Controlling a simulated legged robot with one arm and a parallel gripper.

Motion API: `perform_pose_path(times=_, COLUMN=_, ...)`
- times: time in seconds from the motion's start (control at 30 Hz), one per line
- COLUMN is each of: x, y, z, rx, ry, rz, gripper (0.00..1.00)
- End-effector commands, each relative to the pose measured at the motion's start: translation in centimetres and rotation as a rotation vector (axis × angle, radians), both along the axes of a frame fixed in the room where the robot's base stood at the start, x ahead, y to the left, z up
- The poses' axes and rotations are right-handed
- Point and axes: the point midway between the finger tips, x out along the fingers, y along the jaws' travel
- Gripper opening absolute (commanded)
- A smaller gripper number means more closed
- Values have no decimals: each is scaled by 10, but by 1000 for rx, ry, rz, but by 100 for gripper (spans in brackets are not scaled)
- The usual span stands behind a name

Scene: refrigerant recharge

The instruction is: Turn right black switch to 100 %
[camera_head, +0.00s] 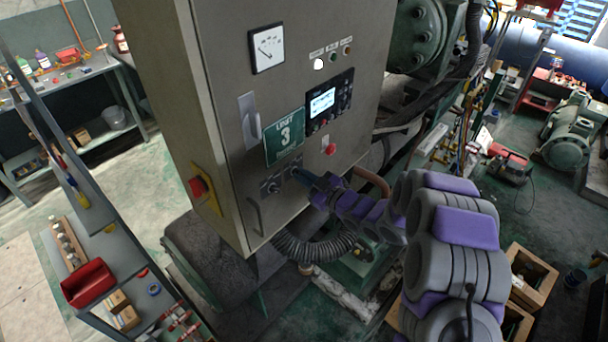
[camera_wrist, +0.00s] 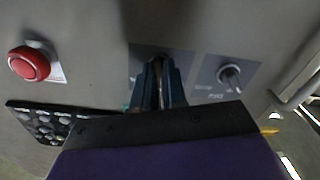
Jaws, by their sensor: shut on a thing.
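A grey cabinet (camera_head: 230,80) marked "Unit 3" carries two black rotary switches low on its front. My gripper (camera_head: 298,174) is at the right one, next to the cabinet face. In the wrist view the dark fingers of my gripper (camera_wrist: 158,72) are closed around the right black switch, which they mostly hide. Its pointer and scale cannot be read. The left black switch (camera_head: 272,187) is free; it also shows in the wrist view (camera_wrist: 230,75), to the right of the fingers, on its own grey plate.
A red push button (camera_head: 330,150) sits right of the switches; the wrist view shows it at left (camera_wrist: 29,64). A display panel (camera_head: 330,103) and green sign (camera_head: 284,137) are above. A door handle (camera_head: 255,215) is at lower left. A ribbed hose (camera_head: 310,249) runs below.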

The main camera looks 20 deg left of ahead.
Motion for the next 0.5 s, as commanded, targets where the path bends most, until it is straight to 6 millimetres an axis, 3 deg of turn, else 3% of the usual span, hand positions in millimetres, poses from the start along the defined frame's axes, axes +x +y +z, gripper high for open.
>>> perform_pose_path(times=0.5, x=0, y=-1, z=-2, rx=9, ry=42, rz=-2, gripper=0)
